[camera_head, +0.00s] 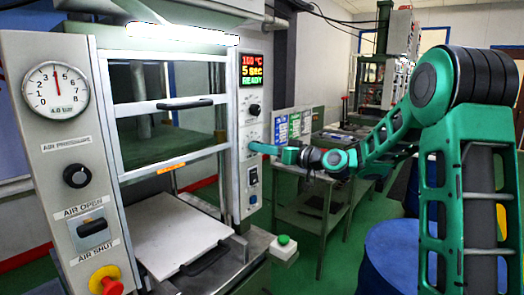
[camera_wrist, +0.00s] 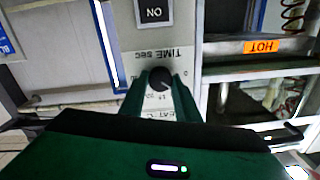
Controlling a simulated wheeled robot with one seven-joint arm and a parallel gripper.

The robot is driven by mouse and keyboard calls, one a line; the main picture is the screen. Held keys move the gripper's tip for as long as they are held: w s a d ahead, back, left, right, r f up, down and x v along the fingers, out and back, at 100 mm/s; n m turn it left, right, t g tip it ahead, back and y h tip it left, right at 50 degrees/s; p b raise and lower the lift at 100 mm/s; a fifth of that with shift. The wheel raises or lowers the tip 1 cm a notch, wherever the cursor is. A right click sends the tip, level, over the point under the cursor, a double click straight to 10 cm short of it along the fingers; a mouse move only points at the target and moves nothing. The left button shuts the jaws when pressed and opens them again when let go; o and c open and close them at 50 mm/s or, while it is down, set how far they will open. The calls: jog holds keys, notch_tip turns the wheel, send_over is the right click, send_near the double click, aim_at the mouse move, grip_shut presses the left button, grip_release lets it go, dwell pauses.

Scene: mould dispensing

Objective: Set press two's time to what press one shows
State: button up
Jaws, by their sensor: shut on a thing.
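The near press (camera_head: 128,75) has a side panel whose display (camera_head: 252,70) reads 160 °C, 5 sec, READY. Below the display are a black upper knob (camera_head: 254,110) and, lower, the spot where my gripper (camera_head: 249,147) meets the panel. In the wrist view, my gripper (camera_wrist: 160,85) is shut on a black knob (camera_wrist: 160,76) beside an upside-down "TIME SEC" label (camera_wrist: 166,54). The knob's pointer setting cannot be read. A second press (camera_head: 376,75) stands at the back right; its small display (camera_head: 371,73) is too small to read.
The near press has an air gauge (camera_head: 56,89), a red emergency button (camera_head: 106,281) and a pale plate (camera_head: 170,237). An "ON" switch (camera_wrist: 154,12) is close to the knob. A metal table (camera_head: 325,212) and a blue drum (camera_head: 390,258) stand right of the press.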

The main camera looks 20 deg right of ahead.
jog(key=shift+w+d+m+t, duration=0.1)
jog(key=shift+d+m+t, duration=0.1)
jog(key=shift+m, duration=2.3)
jog(key=shift+w+d+m+t, duration=0.1)
jog(key=shift+d+m, duration=0.05)
jog(key=shift+m, duration=2.35)
jog(key=o, duration=1)
jog(key=shift+f, duration=0.1)
jog(key=shift+o, duration=0.2)
jog(key=v, duration=1)
jog(key=shift+s+d, duration=0.15)
jog(key=shift+s, duration=0.2)
